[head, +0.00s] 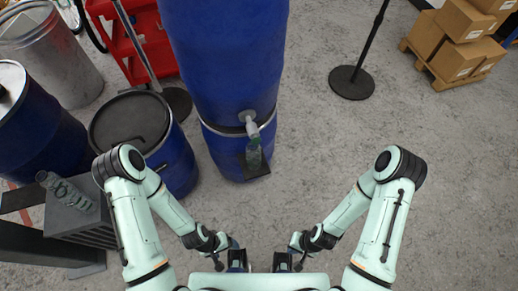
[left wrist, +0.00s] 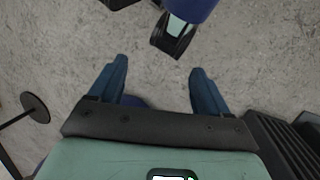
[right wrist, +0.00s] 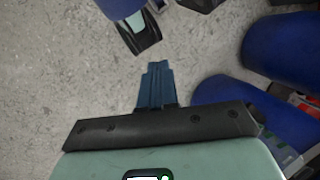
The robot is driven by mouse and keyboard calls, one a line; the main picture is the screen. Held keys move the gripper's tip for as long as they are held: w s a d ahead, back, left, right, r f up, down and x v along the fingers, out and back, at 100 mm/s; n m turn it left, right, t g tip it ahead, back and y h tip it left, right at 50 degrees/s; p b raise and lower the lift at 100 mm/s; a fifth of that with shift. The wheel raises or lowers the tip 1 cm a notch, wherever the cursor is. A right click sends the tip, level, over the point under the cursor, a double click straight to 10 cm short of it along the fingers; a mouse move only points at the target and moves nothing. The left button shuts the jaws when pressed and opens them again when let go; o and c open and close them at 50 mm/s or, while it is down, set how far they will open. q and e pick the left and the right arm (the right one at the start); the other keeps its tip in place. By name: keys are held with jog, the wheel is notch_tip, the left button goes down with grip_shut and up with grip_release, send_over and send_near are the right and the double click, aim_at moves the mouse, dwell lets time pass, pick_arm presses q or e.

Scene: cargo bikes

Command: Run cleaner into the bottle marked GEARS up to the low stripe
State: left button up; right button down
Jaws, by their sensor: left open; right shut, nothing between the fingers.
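A tall blue drum (head: 225,60) stands at the centre of the head view with a pale tap (head: 249,124) on its front. A clear greenish bottle (head: 254,154) stands upright under the tap on a small black shelf (head: 258,171). Another clear bottle (head: 64,189) lies on a grey crate at the left. Markings on both bottles are too small to read, and no stripe or liquid level can be made out. My left gripper (head: 237,262) is open and empty, low in front of the drum. My right gripper (head: 283,264) is shut and empty beside it.
The grey slatted crate (head: 90,222) stands left beside a dark bench. A lidded blue drum (head: 175,165), another drum (head: 40,140), a metal bin (head: 50,55) and a red trolley (head: 128,45) crowd the left. A post base (head: 352,83) and boxes (head: 462,58) stand right. Floor between is clear.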

pick_arm(q)
jog(key=shift+o, duration=1.4)
jog(key=shift+s+f+b, duration=0.3)
jog(key=shift+f+b, duration=0.2)
jog(key=shift+f, duration=0.1)
jog(key=shift+s+f+b, duration=0.25)
jog(key=shift+f+b, duration=0.2)
jog(key=shift+f, duration=0.1)
pick_arm(e)
jog(key=w+a+r+m+t+y+b, duration=0.2)
jog(key=w+a+m+t, duration=0.6)
jog(key=w+m, duration=0.25)
pick_arm(q)
jog(key=f, duration=0.1)
jog(key=s+f+b, duration=0.1)
jog(key=f, duration=0.1)
jog(key=f+b, duration=0.1)
jog(key=shift+s+f, duration=0.3)
pick_arm(e)
jog(key=w+r+m+t, duration=0.4)
jog(key=r+m, duration=0.3)
jog(key=m, duration=0.2)
jog(key=w+r+m+t, duration=0.4)
jog(key=r+m+t, duration=0.2)
jog(key=r+m, duration=0.1)
jog(key=shift+r+m, duration=0.2)
jog(key=shift+m, duration=0.65)
